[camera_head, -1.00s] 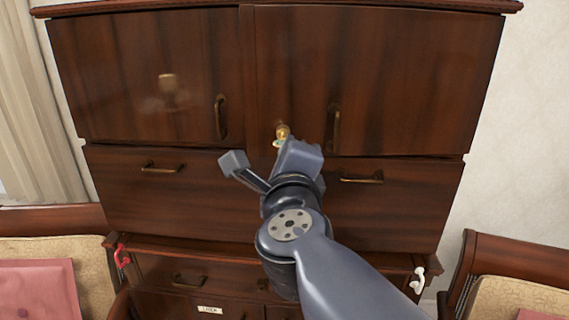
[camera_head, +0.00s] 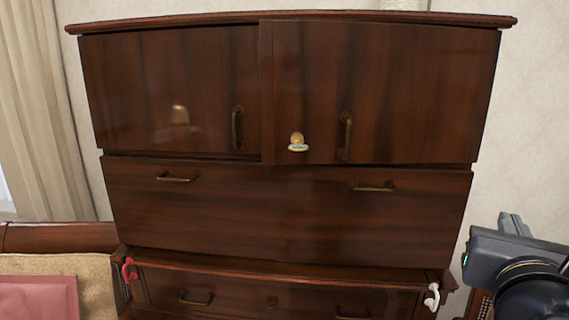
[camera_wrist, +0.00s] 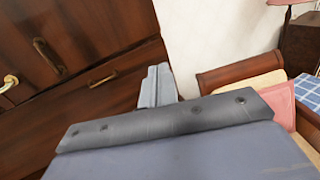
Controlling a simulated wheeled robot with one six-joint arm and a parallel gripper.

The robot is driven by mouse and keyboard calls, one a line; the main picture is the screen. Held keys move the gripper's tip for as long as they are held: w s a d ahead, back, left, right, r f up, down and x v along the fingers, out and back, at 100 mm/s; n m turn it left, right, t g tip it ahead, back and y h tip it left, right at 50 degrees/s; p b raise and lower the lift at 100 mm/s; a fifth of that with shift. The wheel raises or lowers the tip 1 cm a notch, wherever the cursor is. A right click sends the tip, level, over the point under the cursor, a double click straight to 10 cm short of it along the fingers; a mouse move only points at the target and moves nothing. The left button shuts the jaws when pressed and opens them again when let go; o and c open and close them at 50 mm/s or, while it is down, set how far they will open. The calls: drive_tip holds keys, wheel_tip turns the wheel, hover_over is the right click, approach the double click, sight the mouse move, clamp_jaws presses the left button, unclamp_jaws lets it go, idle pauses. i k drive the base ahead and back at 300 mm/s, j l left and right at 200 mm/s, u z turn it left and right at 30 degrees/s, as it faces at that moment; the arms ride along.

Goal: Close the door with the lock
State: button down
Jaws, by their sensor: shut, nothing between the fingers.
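The dark wooden cabinet has two upper doors. The right door (camera_head: 400,90) carries a brass lock (camera_head: 297,142) with a pale piece at its lower end, near the door's left edge. A dark vertical handle (camera_head: 345,135) is to the right of the lock. This door looks flush with the cabinet front; a small gap cannot be ruled out. The lock also shows at the left edge of the wrist view (camera_wrist: 10,82). My gripper (camera_head: 515,225) is shut and empty at the far right, apart from the cabinet; its fingers also show in the wrist view (camera_wrist: 158,85).
The left upper door (camera_head: 170,90) looks shut, with its own handle (camera_head: 237,128). A wide drawer (camera_head: 280,210) lies below. A red hook-like piece (camera_head: 129,270) and a white one (camera_head: 432,297) hang at the lower corners.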

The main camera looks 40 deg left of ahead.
sight(356, 92)
drive_tip(key=j+u, duration=0.35)
drive_tip(key=i+j+u, duration=0.1)
drive_tip(key=u, duration=0.25)
drive_tip(key=i+j+u, duration=0.15)
drive_tip(key=u, duration=0.15)
